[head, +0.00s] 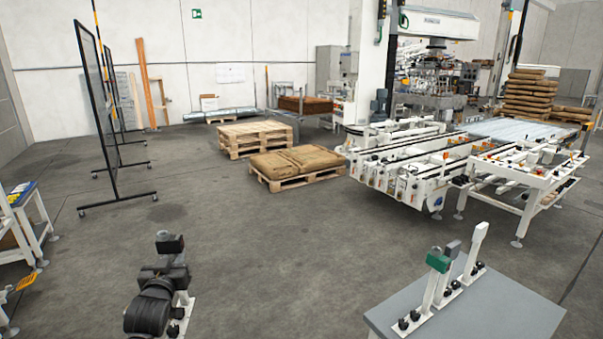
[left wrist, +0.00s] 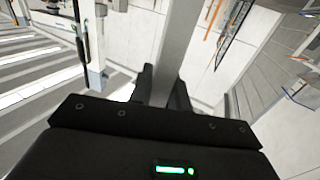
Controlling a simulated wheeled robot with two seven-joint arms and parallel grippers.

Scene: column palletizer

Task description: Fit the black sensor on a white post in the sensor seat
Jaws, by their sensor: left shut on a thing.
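My left gripper (head: 166,274) is at the lower left of the head view, shut on a white post that carries the black sensor (head: 170,243). The sensor sits above the fingers. The post's white foot plate (head: 184,308) with black knobs shows below, partly hidden by my arm. In the left wrist view, the pale post (left wrist: 180,45) runs up between the dark fingers (left wrist: 163,92). The held post is in the air above the floor. I cannot make out the sensor seat. My right gripper is not in view.
A grey table (head: 490,312) at lower right bears a green sensor (head: 438,260), a grey sensor (head: 453,248) and a plain white post (head: 476,245). A white conveyor (head: 400,180) stands behind. Sacks lie on a pallet (head: 300,182). A black-framed fence (head: 100,110) stands left. The middle floor is clear.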

